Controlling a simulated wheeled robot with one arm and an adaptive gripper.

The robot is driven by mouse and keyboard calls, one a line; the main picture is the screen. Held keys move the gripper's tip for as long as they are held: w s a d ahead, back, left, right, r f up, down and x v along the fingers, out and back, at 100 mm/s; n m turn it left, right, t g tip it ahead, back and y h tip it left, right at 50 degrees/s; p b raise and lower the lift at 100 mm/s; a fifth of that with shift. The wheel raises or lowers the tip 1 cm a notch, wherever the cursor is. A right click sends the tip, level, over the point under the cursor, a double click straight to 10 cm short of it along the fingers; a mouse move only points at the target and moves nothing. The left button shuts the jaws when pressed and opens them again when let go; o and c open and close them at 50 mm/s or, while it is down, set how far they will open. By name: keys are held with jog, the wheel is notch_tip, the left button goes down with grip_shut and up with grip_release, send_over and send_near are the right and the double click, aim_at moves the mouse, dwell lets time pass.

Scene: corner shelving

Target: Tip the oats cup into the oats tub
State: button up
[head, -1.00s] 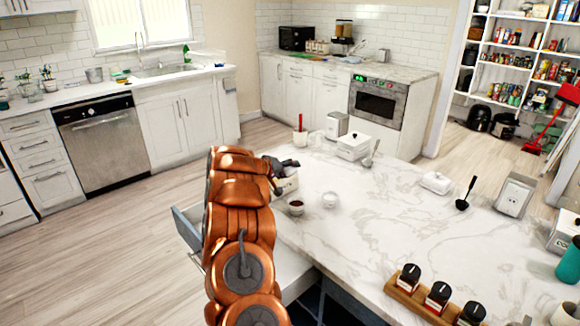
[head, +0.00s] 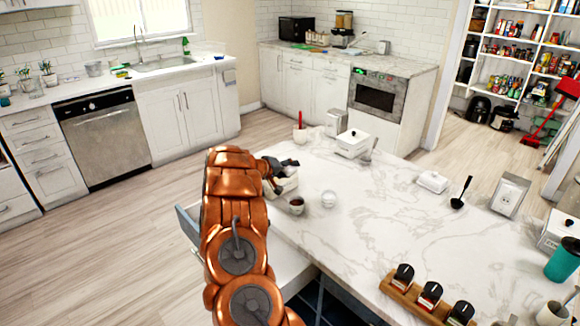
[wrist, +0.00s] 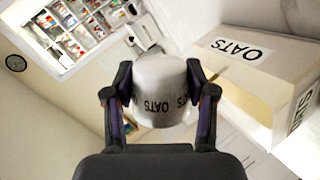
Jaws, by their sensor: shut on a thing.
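My gripper (head: 274,172) is over the near-left part of the marble island in the head view, partly behind my copper arm. In the wrist view my gripper (wrist: 160,95) is shut on the oats cup (wrist: 158,78), a whitish cup marked OATS between the two fingers. The picture is tilted and the lettering is inverted; I cannot see into the cup. The oats tub (wrist: 272,75), a cream box marked OATS, is close at right in the wrist view. In the head view the oats tub (head: 287,185) is just below my gripper, partly hidden; its contents do not show.
A lidded white box (head: 352,143) is farther back. A spice rack (head: 425,306) is at front right. The island's middle is clear.

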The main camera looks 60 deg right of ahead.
jog(key=shift+n+p, duration=0.4)
jog(key=shift+p, duration=2.15)
jog(key=shift+w+r+g+p, duration=0.1)
jog(key=shift+g+p, duration=0.3)
jog(key=shift+p, duration=0.8)
jog(key=shift+n+p, duration=0.3)
jog(key=shift+p, duration=0.6)
